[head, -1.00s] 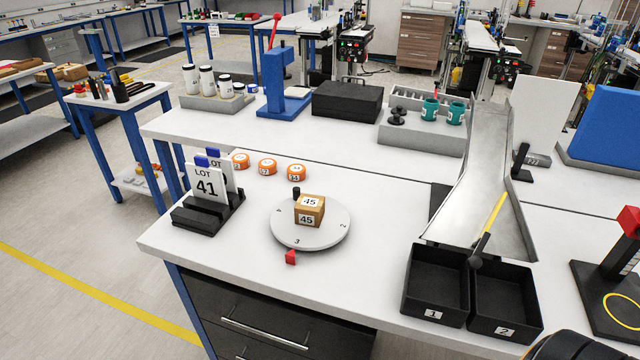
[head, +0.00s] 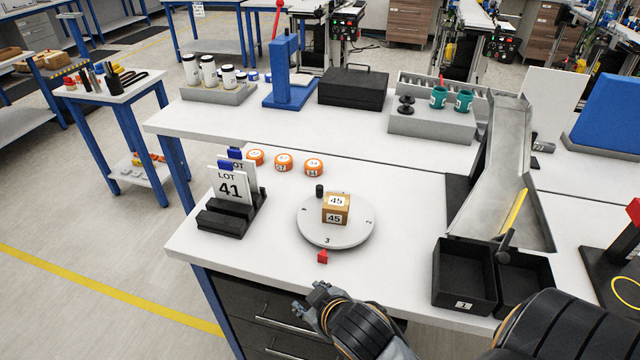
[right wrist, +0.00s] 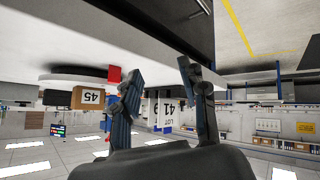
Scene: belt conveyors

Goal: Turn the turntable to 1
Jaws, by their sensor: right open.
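The round white turntable (head: 312,232) lies on the white table. Its digit 3 faces the red pointer (head: 322,257) at the front edge, with 2 at the right and 4 at the left. A brown box labelled 45 (head: 336,209) sits on it, beside an upright black peg (head: 319,190) near the back left rim. My right gripper (head: 312,297) is in front of the table edge, short of the pointer, touching nothing. In the right wrist view, which is upside down, its fingers (right wrist: 158,70) are apart and empty; the turntable (right wrist: 70,80) shows beyond them. My left gripper is not visible.
LOT 41 cards stand in a black holder (head: 230,218) left of the turntable. Several orange-lidded pucks (head: 284,164) lie behind it. Black bins (head: 463,285) and a metal chute (head: 492,180) stand at the right. Free tabletop surrounds the turntable's front.

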